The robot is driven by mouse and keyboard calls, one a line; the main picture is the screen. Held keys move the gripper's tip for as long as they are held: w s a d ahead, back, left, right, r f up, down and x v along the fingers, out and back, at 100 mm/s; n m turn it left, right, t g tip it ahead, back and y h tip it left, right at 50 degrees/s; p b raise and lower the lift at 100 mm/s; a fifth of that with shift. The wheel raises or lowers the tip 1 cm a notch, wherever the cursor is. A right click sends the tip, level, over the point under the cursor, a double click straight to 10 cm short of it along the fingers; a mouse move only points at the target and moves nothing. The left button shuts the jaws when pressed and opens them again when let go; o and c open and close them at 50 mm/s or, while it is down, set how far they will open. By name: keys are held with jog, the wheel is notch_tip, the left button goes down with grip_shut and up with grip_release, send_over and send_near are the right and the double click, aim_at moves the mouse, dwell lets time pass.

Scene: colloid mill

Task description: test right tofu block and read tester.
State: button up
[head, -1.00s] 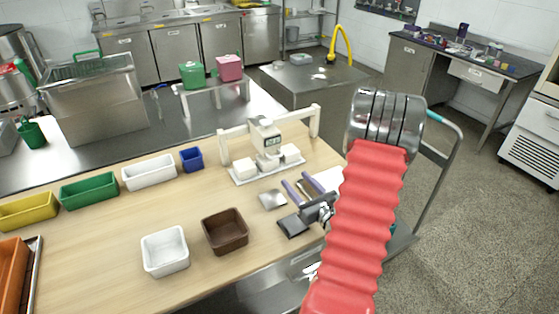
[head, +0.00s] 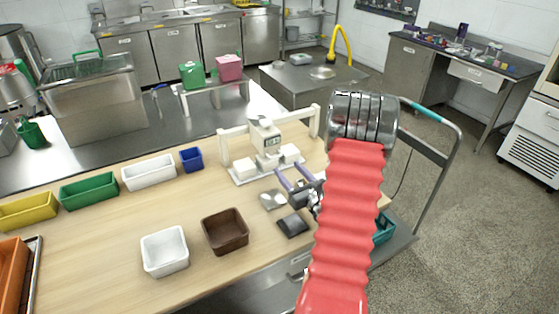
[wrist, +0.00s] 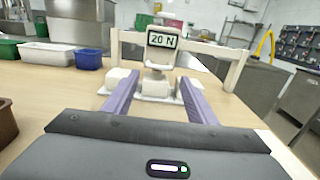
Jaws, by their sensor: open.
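The white tester (head: 264,137) stands at the right end of the wooden table, between the posts of a white frame. Its display (wrist: 162,39) shows "20 N" in the wrist view. A white tofu block (head: 244,168) sits left on its base and the right tofu block (head: 290,153) sits right.
A silver plate (head: 272,200) and a dark pad (head: 292,225) lie below my gripper in the head view. A brown tray (head: 225,232) and a white tray (head: 165,251) stand nearer. A blue bin (head: 191,160) and other coloured bins line the table's back left.

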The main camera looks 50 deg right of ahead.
jog(key=x, duration=0.7)
jog(key=shift+w, duration=0.1)
jog(key=shift+c, duration=0.6)
